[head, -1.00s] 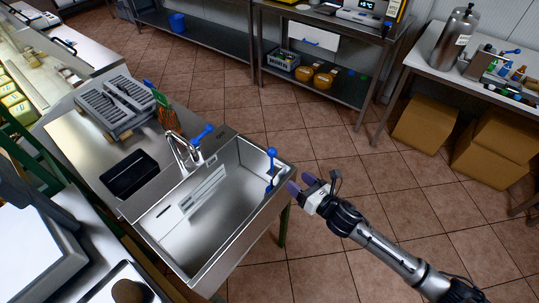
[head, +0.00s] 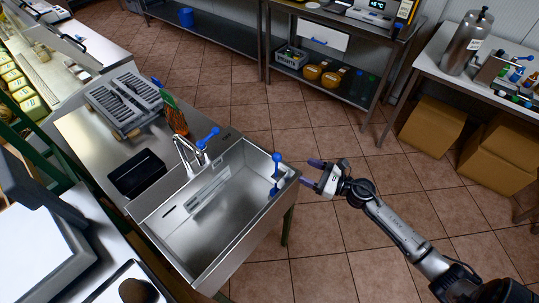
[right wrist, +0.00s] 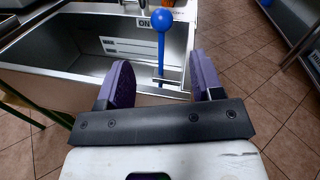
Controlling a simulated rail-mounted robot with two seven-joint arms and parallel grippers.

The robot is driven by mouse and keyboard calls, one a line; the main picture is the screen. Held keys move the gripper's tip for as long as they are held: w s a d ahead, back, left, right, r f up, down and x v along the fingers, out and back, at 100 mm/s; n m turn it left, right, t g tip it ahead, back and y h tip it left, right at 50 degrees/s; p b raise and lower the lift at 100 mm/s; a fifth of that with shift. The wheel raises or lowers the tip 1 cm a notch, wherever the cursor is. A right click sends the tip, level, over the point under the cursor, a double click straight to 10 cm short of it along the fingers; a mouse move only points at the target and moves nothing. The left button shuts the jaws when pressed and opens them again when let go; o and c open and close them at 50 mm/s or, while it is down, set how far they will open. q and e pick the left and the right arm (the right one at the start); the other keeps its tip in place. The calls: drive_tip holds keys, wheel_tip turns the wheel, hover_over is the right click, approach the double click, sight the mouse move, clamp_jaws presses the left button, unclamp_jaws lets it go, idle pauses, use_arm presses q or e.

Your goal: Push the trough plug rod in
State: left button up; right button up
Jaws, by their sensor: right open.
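The trough plug rod (head: 276,170) is a thin blue upright rod with a round ball top. It stands at the right end of the steel trough (head: 203,262), by its rim. In the right wrist view the rod (right wrist: 161,52) stands ahead, in line with the gap between the fingers. My right gripper (head: 311,172) is just right of the rod in the head view, apart from it. Its purple fingers are open, with nothing between them; they also show in the right wrist view (right wrist: 161,78). The rod's lower end is hard to make out. My left gripper is not in view.
A tap with a blue lever (head: 208,138) stands at the trough's back edge. A black tray (head: 137,173) and a grey rack (head: 124,103) are on the counter to the left. Cardboard boxes (head: 433,121) stand further right.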

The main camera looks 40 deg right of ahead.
sight(273, 156)
drive_tip(key=x, duration=1.3)
drive_tip(key=shift+w+d+p, duration=0.1)
drive_tip(key=shift+w+p, duration=0.15)
drive_tip(key=shift+p, duration=0.15)
drive_tip(key=shift+c, duration=0.3)
clamp_jaws()
